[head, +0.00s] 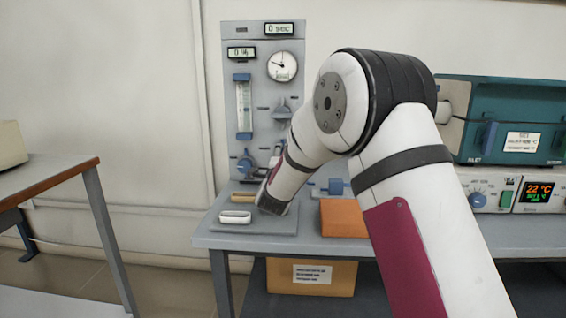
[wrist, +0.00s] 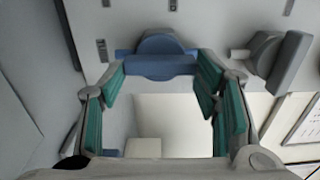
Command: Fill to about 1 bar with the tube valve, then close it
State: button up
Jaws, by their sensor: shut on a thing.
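The grey panel (head: 232,105) stands upright at the back of the bench. It carries a round gauge (head: 282,66), whose needle points to the upper left, and a small display (head: 242,53) that seems to read about 0.1. A blue knob (head: 245,163) sits low on the panel and a grey knob (head: 282,110) higher up. In the wrist view, my gripper (wrist: 162,70) has its teal-padded fingers on both ends of a blue knob's bar (wrist: 158,66). A grey knob (wrist: 268,62) is to its right. In the head view my arm largely hides the gripper. I cannot read which knob is labelled for the tube.
A second display (head: 279,29) reads 0 sec. A tray (head: 225,228) with light handled pieces lies on the bench before the panel. An orange block (head: 343,218) is beside it. A teal furnace (head: 505,95) stands on a controller at the right.

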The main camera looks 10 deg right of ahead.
jog(key=o, duration=1.1)
jog(key=shift+o, duration=0.2)
jog(key=v, duration=1.2)
jog(key=shift+r, duration=0.1)
